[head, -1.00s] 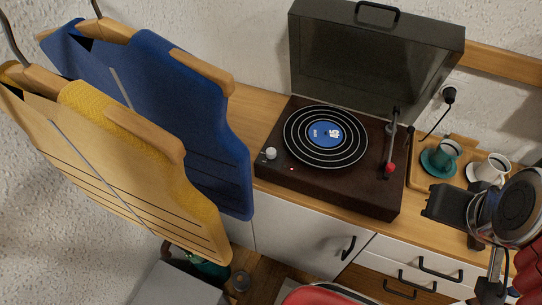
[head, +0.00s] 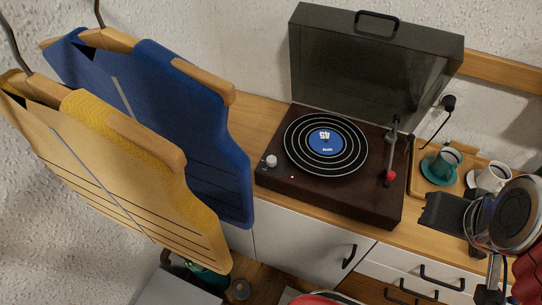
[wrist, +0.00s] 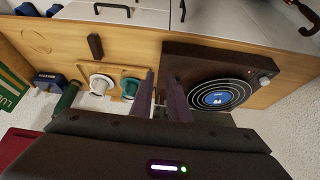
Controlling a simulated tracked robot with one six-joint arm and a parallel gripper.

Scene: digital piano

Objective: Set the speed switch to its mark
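The record player (head: 330,200) stands on the cabinet top with its lid (head: 375,65) raised. A pale round knob (head: 271,160) sits at its left front beside a small red light, and shows in the wrist view (wrist: 264,80). A red piece (head: 388,176) sits at the tonearm's (head: 391,145) front end. I cannot tell which part is the speed switch; no mark is legible. A record (head: 300,145) with a blue label lies on the platter. My gripper (wrist: 160,85) has a narrow gap between its fingers and seems to hold nothing. It is right of the player, above the counter.
A wooden tray (head: 423,186) with a green cup (head: 446,160) and a white cup (head: 492,176) lies right of the player. Blue (head: 195,130) and yellow (head: 120,165) garments hang at the left, near the player's left side.

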